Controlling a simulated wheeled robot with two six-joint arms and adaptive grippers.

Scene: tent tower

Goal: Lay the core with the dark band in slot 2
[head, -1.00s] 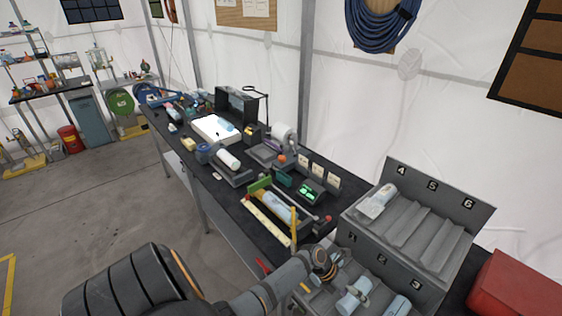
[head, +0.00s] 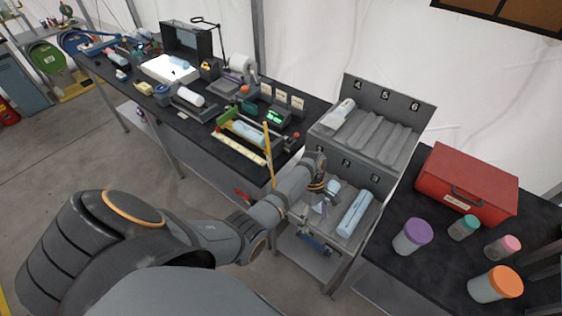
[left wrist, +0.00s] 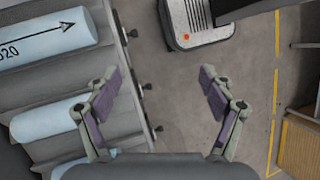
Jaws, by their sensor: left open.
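The lower tier of the grey rack (head: 310,168) holds pale blue cores. One core (head: 355,213) lies in slot 3, and another (head: 331,187) seems to lie in slot 2, partly behind my left gripper (head: 321,205). In the left wrist view, a core with a black arrow (left wrist: 45,38) is at the top left and a second core (left wrist: 45,120) lies below it. My left gripper (left wrist: 165,98) is open and empty, its fingers beyond the rack's front edge with floor beneath. No dark band shows clearly. My right gripper is out of view.
A pale core (head: 343,108) lies in slot 4; slots 5 and 6 look empty. A red toolbox (head: 470,183) and several lidded jars (head: 412,237) stand right of the rack. The crowded workbench (head: 190,120) runs left.

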